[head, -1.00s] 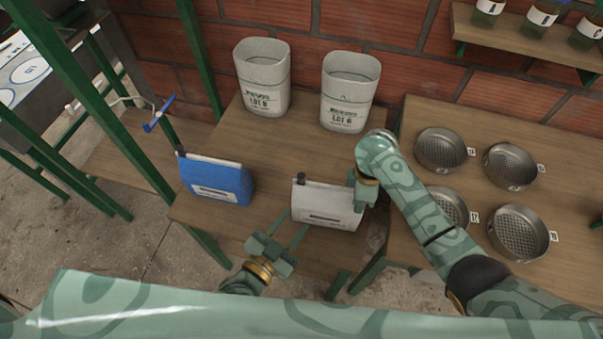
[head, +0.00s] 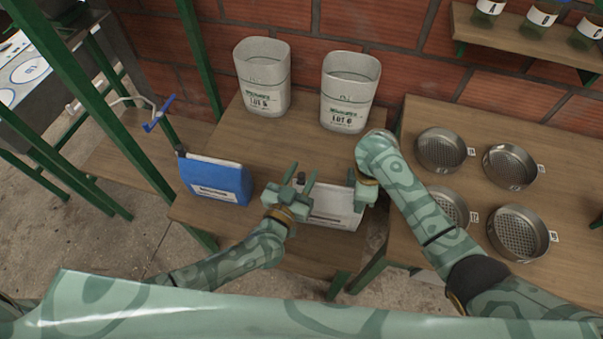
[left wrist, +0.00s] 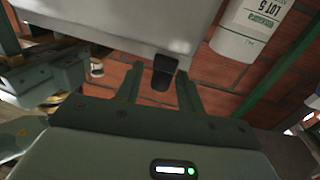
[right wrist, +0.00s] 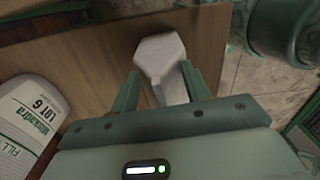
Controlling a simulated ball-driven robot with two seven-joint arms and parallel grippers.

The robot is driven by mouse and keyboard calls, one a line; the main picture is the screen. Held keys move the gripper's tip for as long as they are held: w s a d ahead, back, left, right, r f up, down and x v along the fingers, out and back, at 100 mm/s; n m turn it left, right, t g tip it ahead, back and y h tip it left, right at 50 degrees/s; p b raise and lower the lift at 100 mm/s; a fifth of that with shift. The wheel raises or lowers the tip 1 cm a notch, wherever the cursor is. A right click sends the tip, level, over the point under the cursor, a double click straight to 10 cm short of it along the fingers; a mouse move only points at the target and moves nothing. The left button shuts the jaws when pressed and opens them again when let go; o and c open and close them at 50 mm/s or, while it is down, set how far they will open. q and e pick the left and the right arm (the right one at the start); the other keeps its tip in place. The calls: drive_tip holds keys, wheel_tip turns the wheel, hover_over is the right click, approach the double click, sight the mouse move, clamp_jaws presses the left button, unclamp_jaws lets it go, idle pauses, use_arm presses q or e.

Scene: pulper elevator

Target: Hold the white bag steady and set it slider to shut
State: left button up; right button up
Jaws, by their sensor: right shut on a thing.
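The white bag (head: 345,204) stands on the wooden table, partly hidden in the head view by my left gripper. Its dark slider (head: 301,177) is at the left end of its top edge. My left gripper (head: 303,175) is open at that end. In the left wrist view the slider (left wrist: 163,76) lies between the open fingers, with gaps beside it. My right gripper (head: 357,187) is shut on the bag's right end. In the right wrist view the bag's end (right wrist: 164,62) is between the fingers.
A blue bag (head: 217,181) stands left of the white one. Two pale LOT bins (head: 263,75) (head: 349,88) stand behind. Several metal sieves (head: 519,232) are on the right table. A green post (head: 95,100) rises at the left.

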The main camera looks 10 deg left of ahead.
sight(331, 186)
use_arm(q)
drive_tip(key=shift+c, duration=0.4)
clamp_jaws()
drive_tip(key=d, duration=0.7)
drive_tip(key=shift+s+d, duration=0.3)
drive_tip(key=shift+s, duration=0.1)
drive_tip(key=shift+o, duration=0.4)
unclamp_jaws()
